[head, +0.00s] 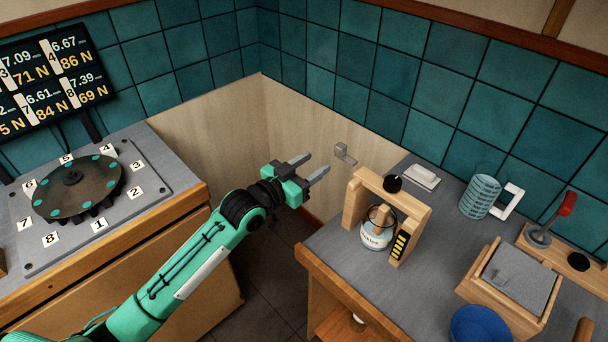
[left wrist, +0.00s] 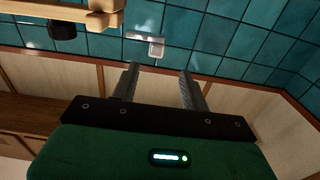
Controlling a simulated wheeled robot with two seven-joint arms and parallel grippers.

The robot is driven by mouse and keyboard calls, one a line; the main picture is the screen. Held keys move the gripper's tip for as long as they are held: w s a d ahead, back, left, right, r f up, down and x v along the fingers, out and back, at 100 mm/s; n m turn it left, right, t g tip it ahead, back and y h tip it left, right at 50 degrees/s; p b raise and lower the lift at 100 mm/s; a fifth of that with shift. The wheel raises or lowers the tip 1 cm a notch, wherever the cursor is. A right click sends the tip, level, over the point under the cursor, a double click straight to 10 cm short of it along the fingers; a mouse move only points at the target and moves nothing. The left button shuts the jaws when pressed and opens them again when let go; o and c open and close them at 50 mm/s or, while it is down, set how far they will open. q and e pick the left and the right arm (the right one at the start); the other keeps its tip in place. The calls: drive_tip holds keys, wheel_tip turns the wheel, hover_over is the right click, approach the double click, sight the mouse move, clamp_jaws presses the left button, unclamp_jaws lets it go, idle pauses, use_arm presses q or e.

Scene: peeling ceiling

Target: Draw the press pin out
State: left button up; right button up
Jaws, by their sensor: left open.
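My left gripper (head: 311,168) is open and empty, in mid-air over the gap between the two counters. Its two fingers also show apart in the left wrist view (left wrist: 158,70), with nothing between them. A wooden press-like frame (head: 408,200) stands on the right counter, to the right of the gripper and apart from it. A black round knob (head: 394,184) sits at the frame's top, and a glass jar with a label (head: 376,235) stands under it. I cannot clearly tell which part is the press pin. My right gripper is in neither view.
A small grey fitting (head: 345,154) is beyond the fingertips, also in the wrist view (left wrist: 154,46). The right counter (head: 345,265) holds a measuring jug (head: 480,195), a lidded wooden box (head: 515,278), a red-handled lever (head: 567,204) and a blue bowl (head: 482,325). A numbered dial (head: 80,188) is left.

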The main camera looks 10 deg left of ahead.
use_arm(q)
drive_tip(key=shift+v, duration=1.05)
